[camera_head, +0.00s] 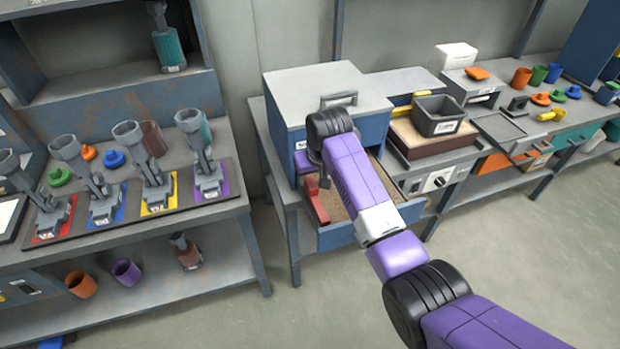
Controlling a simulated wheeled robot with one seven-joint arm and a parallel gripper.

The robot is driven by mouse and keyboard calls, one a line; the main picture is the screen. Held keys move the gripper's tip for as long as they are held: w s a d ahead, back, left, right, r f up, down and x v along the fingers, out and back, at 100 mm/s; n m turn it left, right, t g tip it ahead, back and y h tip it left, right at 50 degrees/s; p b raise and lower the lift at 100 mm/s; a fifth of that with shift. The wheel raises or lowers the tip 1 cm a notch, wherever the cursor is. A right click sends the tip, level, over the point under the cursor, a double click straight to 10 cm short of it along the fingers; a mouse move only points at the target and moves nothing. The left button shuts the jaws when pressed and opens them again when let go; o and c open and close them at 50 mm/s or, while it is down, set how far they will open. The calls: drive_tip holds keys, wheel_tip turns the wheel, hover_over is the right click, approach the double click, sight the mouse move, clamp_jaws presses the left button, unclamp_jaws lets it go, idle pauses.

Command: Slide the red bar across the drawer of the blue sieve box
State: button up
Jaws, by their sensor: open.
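The blue sieve box (297,146) stands on a grey bench in the middle, with a grey top and a handle on its upper front. Its lower drawer (336,238) is pulled out and holds a sandy brown fill. The red bar (316,203) stands at the left side of the drawer; my arm covers part of the area around it. My gripper (314,178) points down just above the red bar, in front of the box. It is open. Its fingertips are small and partly hidden, so I cannot tell whether they touch the bar.
A dark grey bin (440,122) sits on a brown-sided block right of the box. A control unit with a dial (436,182) is beside the drawer. The left bench (120,210) carries several grey tools on coloured mats. Open floor lies in front.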

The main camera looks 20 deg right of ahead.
sight(311, 181)
drive_tip(key=shift+x, duration=1.8)
drive_tip(key=shift+c, duration=0.5)
clamp_jaws()
